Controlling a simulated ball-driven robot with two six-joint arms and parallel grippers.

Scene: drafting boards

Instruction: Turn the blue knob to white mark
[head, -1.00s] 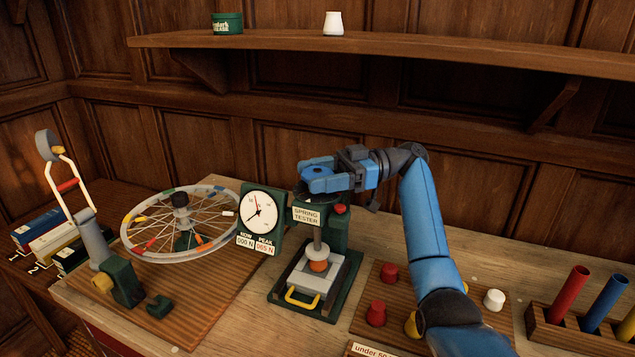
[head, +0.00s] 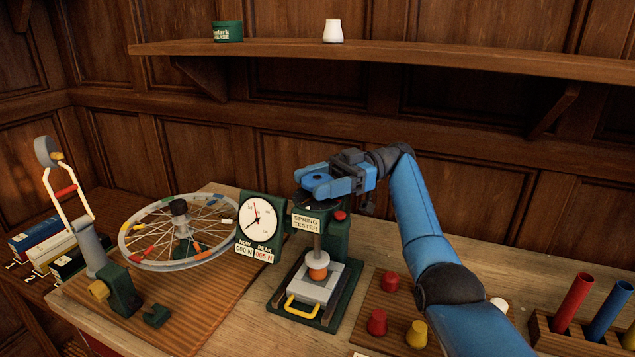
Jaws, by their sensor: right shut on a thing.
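The green spring tester (head: 336,240) stands on the bench with a round dial (head: 257,217) at its left. Its display reads NOW 000 N and PEAK 065 N. My right gripper (head: 319,184) is at the top of the tester, shut on the blue knob (head: 317,179). The knob is mostly hidden between the blue fingers, so its turn angle is hard to read. A small white mark (head: 308,207) shows on the dark rim just below the fingers. An orange piece (head: 318,274) sits under the plunger. My left gripper is not in view.
A spoked wheel (head: 150,262) and a green clamp stand (head: 121,290) are at the left. Red caps (head: 376,321) and a yellow cap (head: 416,333) sit on a board to the right, near my forearm. A rack of coloured tubes (head: 545,330) is at far right.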

